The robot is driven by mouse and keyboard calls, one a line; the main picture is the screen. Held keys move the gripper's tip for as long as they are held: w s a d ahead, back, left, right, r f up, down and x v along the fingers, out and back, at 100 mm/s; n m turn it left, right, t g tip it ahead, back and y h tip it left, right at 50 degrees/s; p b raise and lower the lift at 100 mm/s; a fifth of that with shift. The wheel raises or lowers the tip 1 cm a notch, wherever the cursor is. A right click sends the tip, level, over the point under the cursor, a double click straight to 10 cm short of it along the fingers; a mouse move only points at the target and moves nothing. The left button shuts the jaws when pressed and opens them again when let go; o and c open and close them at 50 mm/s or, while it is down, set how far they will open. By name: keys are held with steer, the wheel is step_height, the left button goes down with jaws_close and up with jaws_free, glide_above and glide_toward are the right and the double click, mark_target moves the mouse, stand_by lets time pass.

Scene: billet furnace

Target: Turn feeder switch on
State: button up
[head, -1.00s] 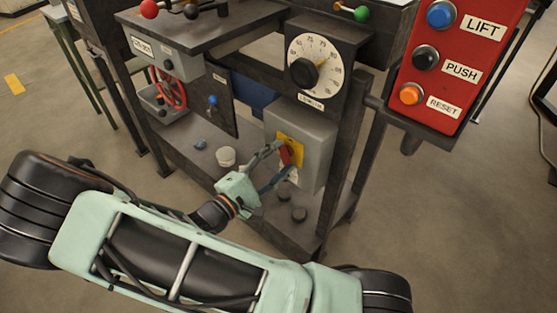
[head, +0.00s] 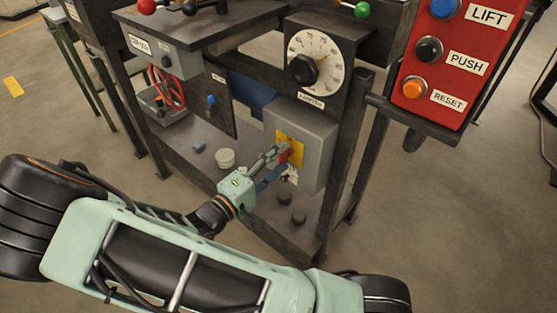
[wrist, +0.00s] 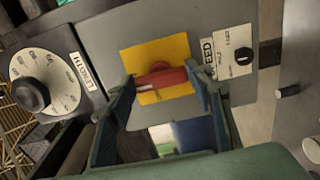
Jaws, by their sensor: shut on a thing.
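The feeder switch is a red handle (head: 284,157) on a yellow plate (head: 295,144), on the front of a grey box (head: 314,160). In the wrist view, the red handle (wrist: 162,77) lies crosswise in the picture on the yellow plate (wrist: 150,53), beside a partly hidden label ending in "EED" (wrist: 208,62). My gripper (head: 278,162) is at the handle in the head view. In the wrist view, my gripper (wrist: 160,82) has one finger at each end of the handle and is shut on it. The fingers hide the handle's ends.
A dial (head: 316,61) marked LENGTH is above the box. A red panel (head: 443,75) with LIFT, PUSH and RESET buttons is at the right. A white round container (head: 225,158) and dark round pieces (head: 291,207) sit on the lower shelf.

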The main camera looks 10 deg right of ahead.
steer(key=o, duration=1.2)
steer(key=shift+c, duration=0.2)
steer(key=v, duration=1.2)
